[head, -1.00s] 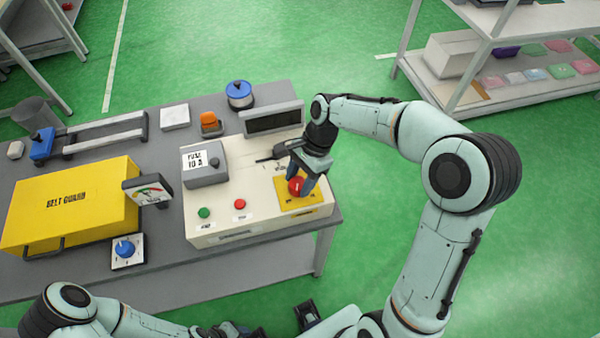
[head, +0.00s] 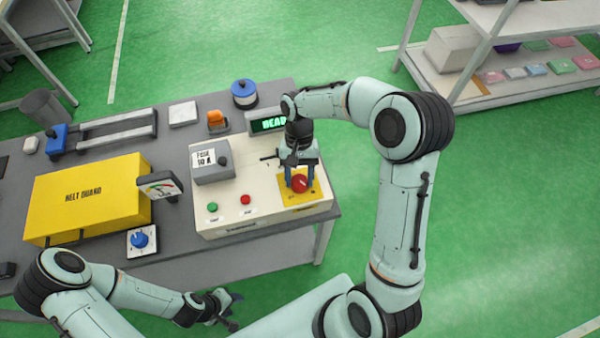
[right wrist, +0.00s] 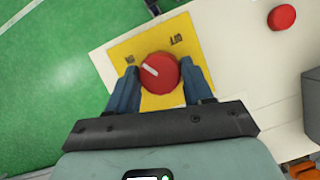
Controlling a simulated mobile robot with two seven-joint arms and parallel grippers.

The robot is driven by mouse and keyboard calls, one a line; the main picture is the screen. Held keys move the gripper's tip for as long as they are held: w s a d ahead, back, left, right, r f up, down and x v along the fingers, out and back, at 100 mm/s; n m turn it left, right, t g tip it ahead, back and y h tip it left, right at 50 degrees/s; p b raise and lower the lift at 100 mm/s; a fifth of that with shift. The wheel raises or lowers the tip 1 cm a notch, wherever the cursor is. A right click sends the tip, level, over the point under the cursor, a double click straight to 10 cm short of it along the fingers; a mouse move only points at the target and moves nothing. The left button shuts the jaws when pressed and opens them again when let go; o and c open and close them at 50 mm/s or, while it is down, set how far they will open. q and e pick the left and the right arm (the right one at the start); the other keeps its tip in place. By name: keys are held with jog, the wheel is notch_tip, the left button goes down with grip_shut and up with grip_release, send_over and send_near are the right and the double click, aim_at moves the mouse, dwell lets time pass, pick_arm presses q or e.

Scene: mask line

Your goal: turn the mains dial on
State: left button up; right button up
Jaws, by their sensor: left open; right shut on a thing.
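The mains dial is a red round knob (head: 300,184) on a yellow plate (head: 317,197) at the right of the cream control box. In the right wrist view the red dial (right wrist: 160,73) has a white mark towards the left one of two small labels on the yellow plate (right wrist: 120,45); I cannot read the labels. My right gripper (head: 299,180) is shut on the dial, with one blue finger on each side, as the right wrist view (right wrist: 160,82) shows. My left gripper (head: 226,303) is open and empty in front of the table.
The box (head: 270,216) carries a green button (head: 212,207), a red button (head: 245,199), a grey fuse unit (head: 214,173) and a green-lit display (head: 267,125), partly hidden by my arm. A yellow belt guard (head: 88,197) and blue knob (head: 140,240) are left.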

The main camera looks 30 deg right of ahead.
pick_arm(q)
jog(key=shift+w+r, duration=0.45)
pick_arm(e)
jog(key=shift+n+h, duration=0.4)
jog(key=shift+n, duration=0.8)
jog(key=o, duration=1)
jog(key=shift+r, duration=0.1)
pick_arm(q)
jog(key=shift+w+r+p, duration=0.5)
jog(key=shift+w+p, duration=0.15)
jog(key=shift+w, duration=0.05)
pick_arm(e)
jog(key=shift+w+v, duration=0.15)
jog(key=shift+v, duration=3.15)
jog(key=shift+w+v, duration=0.15)
jog(key=shift+v, duration=3.15)
pick_arm(q)
jog(key=shift+s, duration=0.1)
pick_arm(e)
jog(key=shift+a, duration=0.2)
